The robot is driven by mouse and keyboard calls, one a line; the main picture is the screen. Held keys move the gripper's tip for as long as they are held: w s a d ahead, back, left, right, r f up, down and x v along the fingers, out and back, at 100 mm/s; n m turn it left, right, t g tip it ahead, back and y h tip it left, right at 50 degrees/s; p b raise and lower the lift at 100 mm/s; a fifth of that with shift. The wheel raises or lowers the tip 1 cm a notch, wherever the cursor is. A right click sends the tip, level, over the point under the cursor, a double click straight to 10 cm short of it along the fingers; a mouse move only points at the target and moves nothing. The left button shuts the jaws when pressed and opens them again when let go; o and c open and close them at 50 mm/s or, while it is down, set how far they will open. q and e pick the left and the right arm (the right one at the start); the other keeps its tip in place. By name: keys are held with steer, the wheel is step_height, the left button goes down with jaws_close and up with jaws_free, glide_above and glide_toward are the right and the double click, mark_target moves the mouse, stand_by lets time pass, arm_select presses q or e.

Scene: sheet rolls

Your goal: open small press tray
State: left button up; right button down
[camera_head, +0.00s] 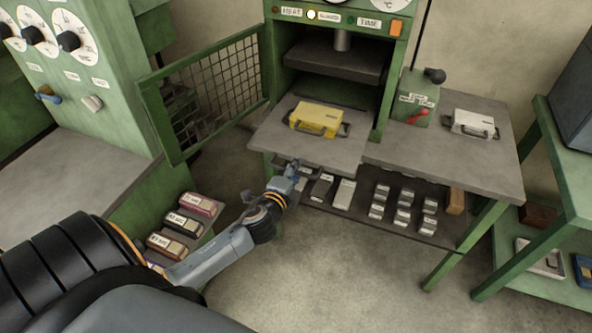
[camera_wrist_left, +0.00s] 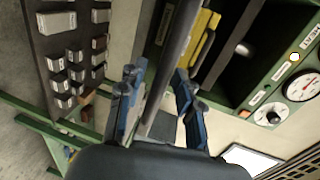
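The small green press (camera_head: 392,75) stands at the back centre with its mesh door (camera_head: 212,92) swung open to the left. Its grey tray (camera_head: 335,157) sticks out toward me, with a yellow case (camera_head: 317,118) on top. My left gripper (camera_head: 290,177) is at the tray's front edge, near its left part. In the left wrist view my left gripper's blue fingers (camera_wrist_left: 157,101) stand apart on either side of a grey bar or edge. Contact is unclear. The yellow case (camera_wrist_left: 203,38) shows beyond. My right gripper is in neither view.
A grey side table (camera_head: 455,160) holds a white case (camera_head: 473,124) and a green switch box (camera_head: 414,97). Several small blocks lie on the shelf (camera_head: 448,232) below. Labelled rolls (camera_head: 183,223) lie low at the left. The floor in front is clear.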

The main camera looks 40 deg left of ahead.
arm_select(q)
steer(key=shift+s, duration=0.1)
steer(key=v, duration=1.2)
steer(key=s+d+f+n+g+h, duration=0.1)
steer(key=s+f+n+g, duration=0.15)
steer(key=f, duration=0.85)
steer(key=s+f+n+g, duration=0.15)
steer(key=s+f, duration=0.25)
steer(key=f, duration=0.6)
steer(key=s+d+f+n+g+h, duration=0.1)
steer(key=s+f+n+g, duration=0.15)
steer(key=f, duration=0.85)
steer(key=s+d+f+n+g, duration=0.3)
steer(key=s+f, duration=0.5)
steer(key=s, duration=0.4)
steer(key=s+d+f+n+g+h, duration=0.1)
steer(key=s+d+f+n+g, duration=0.2)
steer(key=s+f, duration=0.6)
steer(key=s+d+g, duration=0.1)
steer(key=s, duration=0.3)
steer(key=shift+s+f+g+h, duration=0.2)
steer(key=shift+f+g+h, duration=0.1)
steer(key=shift+f+g, duration=0.05)
